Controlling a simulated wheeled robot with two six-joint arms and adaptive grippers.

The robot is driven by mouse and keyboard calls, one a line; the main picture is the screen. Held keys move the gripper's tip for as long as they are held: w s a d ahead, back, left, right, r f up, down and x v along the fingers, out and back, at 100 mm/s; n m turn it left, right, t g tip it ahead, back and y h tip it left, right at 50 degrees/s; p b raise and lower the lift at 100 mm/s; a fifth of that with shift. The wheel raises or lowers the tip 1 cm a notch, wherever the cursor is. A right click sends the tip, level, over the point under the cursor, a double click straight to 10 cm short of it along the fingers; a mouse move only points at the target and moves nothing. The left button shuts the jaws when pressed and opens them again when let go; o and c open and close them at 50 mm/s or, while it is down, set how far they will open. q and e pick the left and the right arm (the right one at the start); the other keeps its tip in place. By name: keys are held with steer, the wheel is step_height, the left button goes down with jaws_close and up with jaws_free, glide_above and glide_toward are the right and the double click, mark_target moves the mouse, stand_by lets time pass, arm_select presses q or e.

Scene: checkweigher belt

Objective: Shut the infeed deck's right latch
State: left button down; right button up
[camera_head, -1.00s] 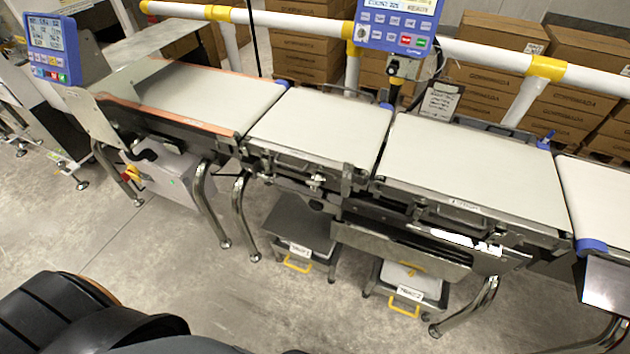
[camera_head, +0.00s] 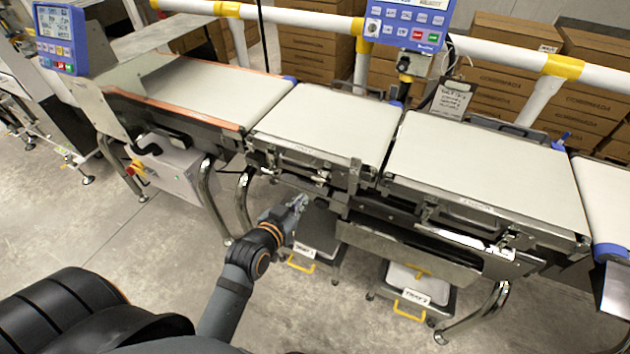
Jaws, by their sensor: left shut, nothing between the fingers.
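The infeed deck (camera_head: 325,122) appears to be the shorter pale belt in the middle, with a metal frame and a small label on its front edge. A small metal latch (camera_head: 322,177) shows at the right part of its front side; whether it is open or shut is too small to tell. My left gripper (camera_head: 299,203) is shut and empty, just below and left of that latch, in front of the frame. I cannot tell whether it touches anything. My right gripper is not in view.
A longer belt deck (camera_head: 485,165) stands to the right, and an orange-railed belt (camera_head: 200,90) to the left. Low stands with yellow handles (camera_head: 408,312) are under the decks. Bent metal legs (camera_head: 210,205) reach the floor. The front floor (camera_head: 350,325) is clear.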

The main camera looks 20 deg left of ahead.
arm_select(q)
step_height(320, 180, up, 7)
steer(key=t, duration=0.1)
steer(key=shift+s+f, duration=0.2)
steer(key=shift+s, duration=0.1)
glide_above(315, 179)
steer(key=s, duration=0.3)
step_height(315, 179, down, 2)
steer(key=shift+w+d+f, duration=0.1)
steer(key=shift+w+f, duration=0.1)
steer(key=shift+f, duration=0.6)
steer(key=shift+w+d+f, duration=0.15)
steer(key=shift+f, duration=0.6)
steer(key=shift+w+d+f, duration=0.1)
steer(key=shift+w+f, duration=0.1)
steer(key=shift+f, duration=0.6)
